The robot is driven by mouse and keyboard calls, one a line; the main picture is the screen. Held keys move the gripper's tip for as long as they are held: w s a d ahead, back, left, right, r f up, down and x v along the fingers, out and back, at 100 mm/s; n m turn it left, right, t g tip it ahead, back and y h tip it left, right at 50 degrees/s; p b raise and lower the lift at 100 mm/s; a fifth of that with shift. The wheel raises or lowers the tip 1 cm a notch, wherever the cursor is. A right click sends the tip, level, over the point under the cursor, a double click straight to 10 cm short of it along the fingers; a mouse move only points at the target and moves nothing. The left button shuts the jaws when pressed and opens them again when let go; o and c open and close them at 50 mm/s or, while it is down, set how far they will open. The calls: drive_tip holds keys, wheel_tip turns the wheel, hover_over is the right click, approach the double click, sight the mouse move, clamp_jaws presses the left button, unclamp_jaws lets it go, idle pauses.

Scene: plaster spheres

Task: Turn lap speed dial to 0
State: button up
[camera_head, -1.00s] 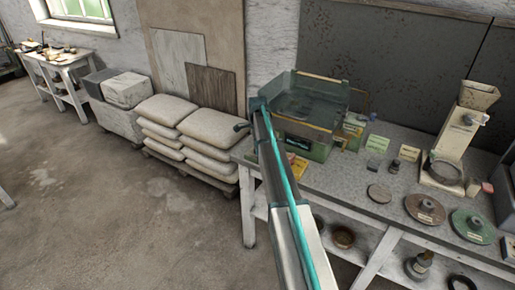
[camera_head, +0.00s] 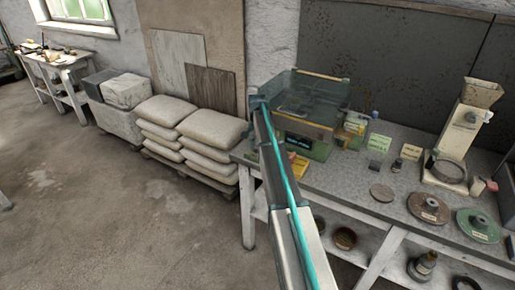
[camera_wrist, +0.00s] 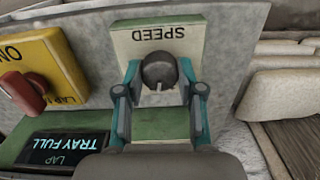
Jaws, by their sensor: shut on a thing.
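The lap speed dial (camera_wrist: 160,69) is a dark round knob with a light pointer mark near its lower edge in the wrist view. It sits on a pale panel with the upside-down label SPEED (camera_wrist: 152,33). My gripper (camera_wrist: 159,80) is shut on the dial, one teal-and-grey finger on each side. The green lap machine (camera_head: 318,150) with its clear-walled tray stands on the bench in the head view. My arm covers part of its left side there, and the dial is hidden.
A yellow switch box with a red switch (camera_wrist: 22,90) and a display reading LAP TRAY FULL (camera_wrist: 60,149) are left of the dial. The bench (camera_head: 350,185) holds discs, labels and a hopper device (camera_head: 460,130). Stacked sacks (camera_head: 210,125) stand left of the bench.

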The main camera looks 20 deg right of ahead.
sight(257, 147)
drive_tip(key=n+b, duration=0.1)
drive_tip(key=n, duration=1.2)
drive_tip(key=shift+n+b, duration=0.4)
idle(0.3)
drive_tip(key=o, duration=1.1)
drive_tip(key=shift+o, duration=0.2)
wheel_tip(257, 147, up, 12)
